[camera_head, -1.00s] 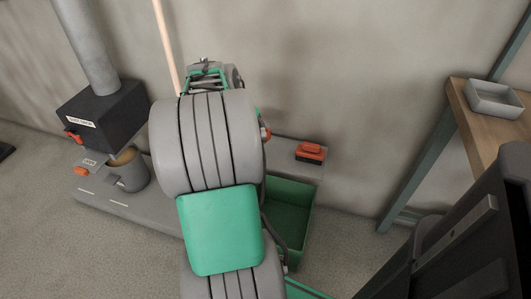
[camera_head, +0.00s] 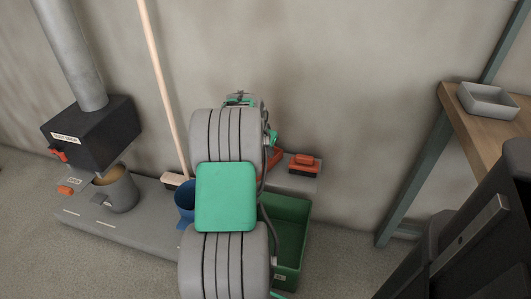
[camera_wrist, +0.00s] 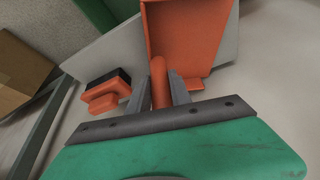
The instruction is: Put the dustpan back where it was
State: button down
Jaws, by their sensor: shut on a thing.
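The orange dustpan (camera_wrist: 190,32) fills the upper middle of the wrist view, its open pan pointing away from me. My gripper (camera_wrist: 158,84) is shut on its handle, with one grey finger on each side. In the head view my arm hides most of the dustpan; a strip of orange (camera_head: 273,160) shows right of the arm, beside the grey platform (camera_head: 300,181). In the wrist view the pan lies over the grey platform surface; I cannot tell whether it touches. My fingers are hidden in the head view.
An orange brush with black bristles (camera_head: 304,163) lies on the platform's right end. A green bin (camera_head: 291,225) stands in front. Left are a blue bin (camera_head: 184,198), a broom (camera_head: 163,90), a metal pot (camera_head: 120,191) and a black box (camera_head: 90,132). A wooden bench (camera_head: 455,115) stands right.

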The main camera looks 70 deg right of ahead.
jog(key=shift+f, duration=0.1)
jog(key=c, duration=1.2)
grip_release()
jog(key=shift+o, duration=0.2)
jog(key=p+v, duration=0.3)
jog(key=v, duration=0.9)
jog(key=w+a+r+n+t+y, duration=0.1)
jog(key=w+a+n, duration=0.2)
jog(key=w+a, duration=0.35)
jog(key=w+a+r+n+t, duration=0.1)
jog(key=w+a+n, duration=0.2)
jog(key=a, duration=0.7)
jog(key=w+a+n+y, duration=0.15)
jog(key=w+a, duration=0.25)
jog(key=a, duration=0.4)
jog(key=s+a+f+n, duration=0.1)
jog(key=s+a+n, duration=0.1)
jog(key=a, duration=0.7)
jog(key=s+a+f+n+y, duration=0.1)
jog(key=s+a+n, duration=0.1)
jog(key=a+n, duration=0.3)
jog(key=s+a+f+n+y, duration=0.1)
jog(key=a+n, duration=0.3)
jog(key=a, duration=0.9)
jog(key=shift+s+a+t, duration=0.15)
jog(key=shift+s+t, duration=0.15)
jog(key=shift+s, duration=0.45)
